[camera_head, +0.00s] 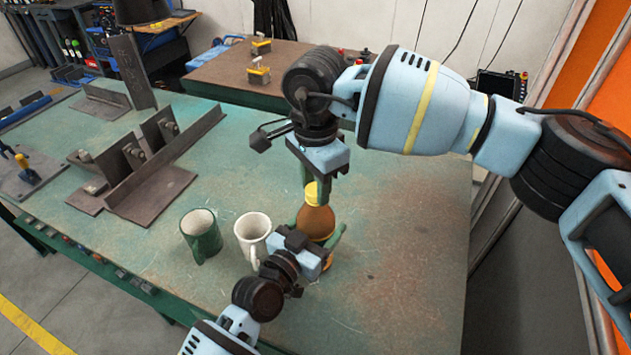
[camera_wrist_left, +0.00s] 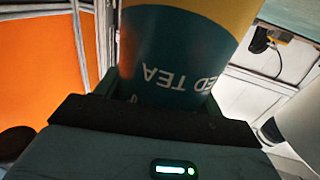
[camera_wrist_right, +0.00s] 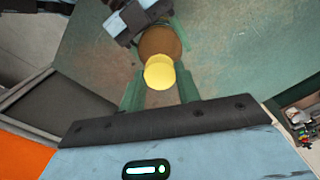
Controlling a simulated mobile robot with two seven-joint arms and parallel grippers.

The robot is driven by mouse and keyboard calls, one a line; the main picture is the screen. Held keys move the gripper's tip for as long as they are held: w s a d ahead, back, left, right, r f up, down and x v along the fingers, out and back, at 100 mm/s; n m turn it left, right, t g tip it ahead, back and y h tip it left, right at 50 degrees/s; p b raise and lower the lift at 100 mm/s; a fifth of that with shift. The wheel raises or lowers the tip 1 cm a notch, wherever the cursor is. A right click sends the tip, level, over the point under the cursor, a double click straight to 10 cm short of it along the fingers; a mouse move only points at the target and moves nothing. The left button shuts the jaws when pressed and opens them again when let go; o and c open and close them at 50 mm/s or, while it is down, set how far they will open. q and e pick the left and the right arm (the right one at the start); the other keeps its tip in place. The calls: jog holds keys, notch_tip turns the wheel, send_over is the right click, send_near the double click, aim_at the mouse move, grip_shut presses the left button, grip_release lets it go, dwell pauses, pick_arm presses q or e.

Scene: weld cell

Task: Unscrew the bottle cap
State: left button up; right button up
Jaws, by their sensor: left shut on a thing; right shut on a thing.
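The bottle (camera_head: 317,222) stands on the green table, with a brown upper body and a yellow cap (camera_head: 311,192) on top. My left gripper (camera_head: 318,238) is shut around the bottle's body from the near side. In the left wrist view the bottle's teal label (camera_wrist_left: 180,55) with the letters "ED TEA" fills the space between the fingers. My right gripper (camera_head: 313,180) reaches down from above and is shut on the cap. In the right wrist view the yellow cap (camera_wrist_right: 159,72) sits between the two green fingers, with the brown bottle (camera_wrist_right: 160,42) below it.
A green mug (camera_head: 202,240) and a white mug (camera_head: 252,228) stand left of the bottle, the white one close to my left gripper. Brown metal angle pieces (camera_head: 160,175) lie farther left. The table right of the bottle (camera_head: 410,240) is clear.

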jog(key=n, duration=0.9)
jog(key=shift+n, duration=0.4)
jog(key=n, duration=0.4)
jog(key=shift+n, duration=0.3)
jog(key=n, duration=0.6)
jog(key=shift+r, duration=0.5)
jog(key=shift+r, duration=0.7)
